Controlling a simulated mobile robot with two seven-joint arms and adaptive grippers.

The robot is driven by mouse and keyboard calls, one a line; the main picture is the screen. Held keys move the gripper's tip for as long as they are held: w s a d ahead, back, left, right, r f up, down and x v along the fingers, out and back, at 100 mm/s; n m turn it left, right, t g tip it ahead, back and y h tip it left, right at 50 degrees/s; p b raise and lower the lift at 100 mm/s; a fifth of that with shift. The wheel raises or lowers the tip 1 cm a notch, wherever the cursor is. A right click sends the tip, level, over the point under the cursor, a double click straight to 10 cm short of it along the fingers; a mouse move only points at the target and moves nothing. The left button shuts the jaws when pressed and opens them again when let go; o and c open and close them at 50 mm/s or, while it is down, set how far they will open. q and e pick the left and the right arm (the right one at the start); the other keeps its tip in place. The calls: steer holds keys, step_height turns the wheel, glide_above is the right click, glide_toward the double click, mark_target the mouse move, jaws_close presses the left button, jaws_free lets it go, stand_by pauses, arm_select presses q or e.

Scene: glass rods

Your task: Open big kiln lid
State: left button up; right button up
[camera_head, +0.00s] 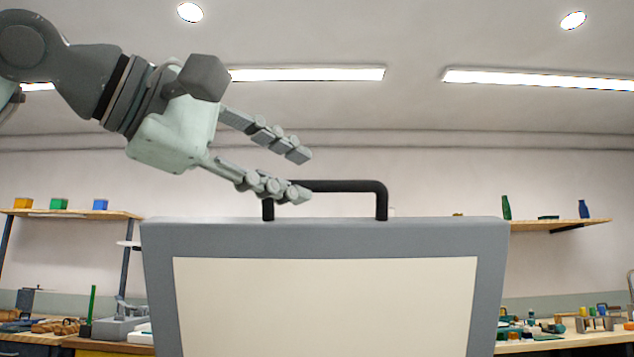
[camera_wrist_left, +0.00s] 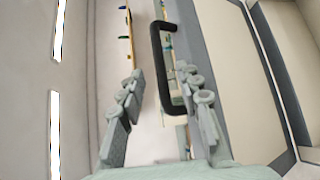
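The big kiln lid (camera_head: 488,240) stands upright in front of me, a grey frame around a cream panel (camera_head: 325,310). A black U-shaped handle (camera_head: 352,186) sits on its top edge. My left gripper (camera_head: 305,175) is open by the handle's left end; its lower finger overlaps that end in the head view. In the left wrist view, the handle (camera_wrist_left: 157,55) shows between the open fingers of the left gripper (camera_wrist_left: 161,73), closer to the right-hand finger. I cannot tell whether a finger touches it. The lid (camera_wrist_left: 215,70) runs along the right there. My right gripper is not in view.
Behind the lid, a left shelf (camera_head: 75,213) holds coloured blocks and a right shelf (camera_head: 555,225) holds bottles. Cluttered workbenches (camera_head: 560,343) stand below on both sides. The space above the lid is free apart from my left arm.

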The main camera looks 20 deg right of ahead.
arm_select(q)
steer(key=v, duration=0.5)
steer(key=shift+s+a, duration=0.15)
steer(key=shift+a, duration=0.1)
stand_by(0.3)
